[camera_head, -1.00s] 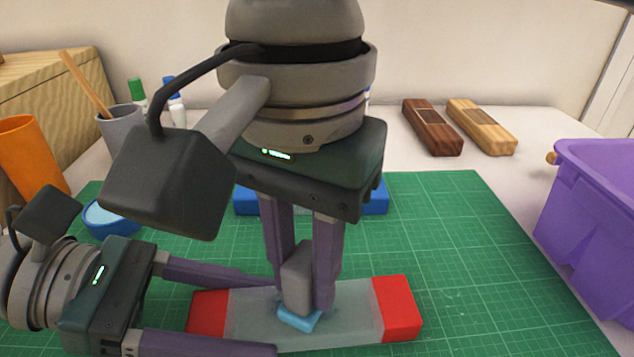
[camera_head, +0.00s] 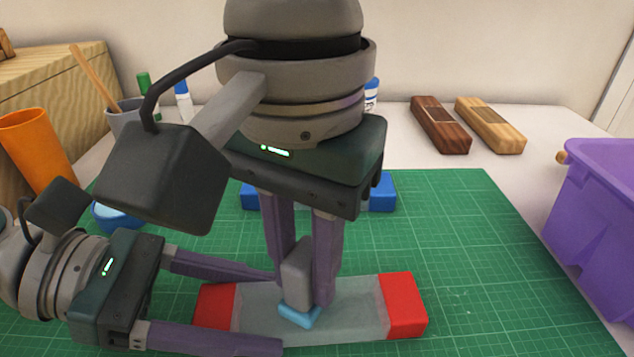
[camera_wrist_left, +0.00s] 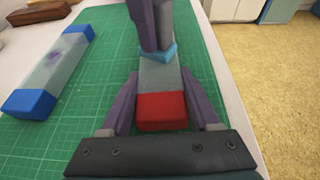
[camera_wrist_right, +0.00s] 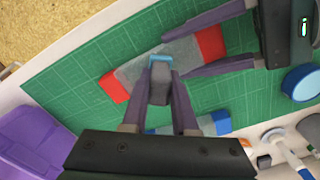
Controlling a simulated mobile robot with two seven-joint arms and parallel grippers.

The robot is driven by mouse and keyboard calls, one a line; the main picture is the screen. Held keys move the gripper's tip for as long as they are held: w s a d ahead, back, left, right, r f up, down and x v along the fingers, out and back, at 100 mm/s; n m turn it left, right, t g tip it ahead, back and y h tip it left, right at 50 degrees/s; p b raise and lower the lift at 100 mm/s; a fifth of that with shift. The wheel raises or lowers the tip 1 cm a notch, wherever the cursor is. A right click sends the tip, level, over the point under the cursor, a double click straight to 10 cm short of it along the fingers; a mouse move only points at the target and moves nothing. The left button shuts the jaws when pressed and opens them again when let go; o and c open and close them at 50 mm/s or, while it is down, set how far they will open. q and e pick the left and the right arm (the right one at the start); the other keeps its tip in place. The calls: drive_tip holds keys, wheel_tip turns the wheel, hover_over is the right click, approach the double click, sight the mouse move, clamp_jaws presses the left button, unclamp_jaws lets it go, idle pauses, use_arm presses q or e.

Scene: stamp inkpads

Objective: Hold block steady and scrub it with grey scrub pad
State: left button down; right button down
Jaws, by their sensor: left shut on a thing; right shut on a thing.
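A block with red ends and a clear greyish middle (camera_head: 365,311) lies on the green mat. It also shows in the left wrist view (camera_wrist_left: 160,108) and the right wrist view (camera_wrist_right: 209,42). My left gripper (camera_head: 280,312) is shut across its left part, one finger along each long side. My right gripper (camera_head: 300,280) points down, shut on the grey scrub pad (camera_head: 297,272), which has a light blue underside (camera_head: 299,316). The pad's underside appears to touch the block's middle. My right arm hides part of the mat behind it.
A blue-ended block with a purple mark (camera_wrist_left: 60,58) lies behind on the green mat (camera_head: 460,235). A blue round dish (camera_head: 113,217) sits at left. An orange cup (camera_head: 38,150) and grey cup (camera_head: 122,115) stand back left. A purple bin (camera_head: 600,215) stands right; two wooden blocks (camera_head: 440,125) lie behind.

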drive_tip(key=shift+s+a, duration=0.1)
drive_tip(key=shift+a, duration=0.8)
drive_tip(key=shift+a+r, duration=0.1)
drive_tip(key=shift+r, duration=0.05)
wheel_tip(320, 180, up, 8)
use_arm(q)
drive_tip(key=shift+c, duration=0.2)
unclamp_jaws()
